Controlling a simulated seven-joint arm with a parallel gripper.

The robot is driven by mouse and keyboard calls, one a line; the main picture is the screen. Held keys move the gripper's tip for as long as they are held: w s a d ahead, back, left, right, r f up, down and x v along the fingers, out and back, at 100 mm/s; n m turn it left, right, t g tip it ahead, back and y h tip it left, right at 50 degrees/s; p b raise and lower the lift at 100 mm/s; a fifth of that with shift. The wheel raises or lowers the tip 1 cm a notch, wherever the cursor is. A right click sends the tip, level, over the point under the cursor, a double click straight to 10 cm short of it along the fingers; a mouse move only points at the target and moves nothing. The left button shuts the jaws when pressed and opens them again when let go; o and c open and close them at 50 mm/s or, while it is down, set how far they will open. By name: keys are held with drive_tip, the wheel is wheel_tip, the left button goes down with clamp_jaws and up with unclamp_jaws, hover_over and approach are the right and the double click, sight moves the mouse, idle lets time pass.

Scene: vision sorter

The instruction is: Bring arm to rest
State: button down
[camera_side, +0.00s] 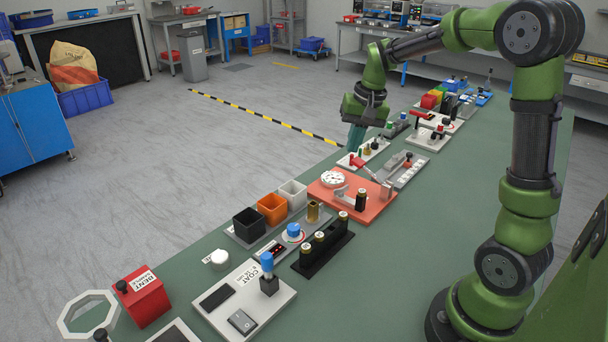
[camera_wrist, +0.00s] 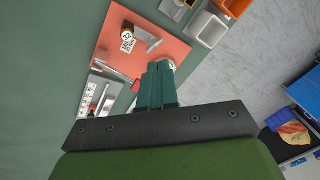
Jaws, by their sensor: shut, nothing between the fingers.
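My gripper (camera_side: 355,137) hangs from my green arm near the far edge of the green table (camera_side: 430,230), above and behind the orange board in the side view. Its fingers point down. In the wrist view my gripper (camera_wrist: 162,66) shows its teal fingers together, with nothing between them.
Black, orange (camera_side: 272,208) and white open bins stand left of the orange board. A black rack (camera_side: 322,254) with gold-topped cylinders, a white COAT panel (camera_side: 215,316) and a red box (camera_side: 142,297) stand nearer. More devices line the table's far end. The table's right side is largely clear.

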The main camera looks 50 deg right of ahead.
drive_tip(key=s+a+r+n+t, duration=0.2)
drive_tip(key=s+a, duration=0.5)
drive_tip(key=a, duration=0.2)
drive_tip(key=s+a+r+n+t+y, duration=0.1)
drive_tip(key=s+a+r+n+t, duration=0.1)
drive_tip(key=s+a, duration=0.5)
drive_tip(key=shift+s+a+r+n+t+y, duration=0.2)
drive_tip(key=shift+a+r+n+t+y, duration=0.15)
drive_tip(key=shift+a+r+n, duration=0.45)
drive_tip(key=shift+f, duration=0.1)
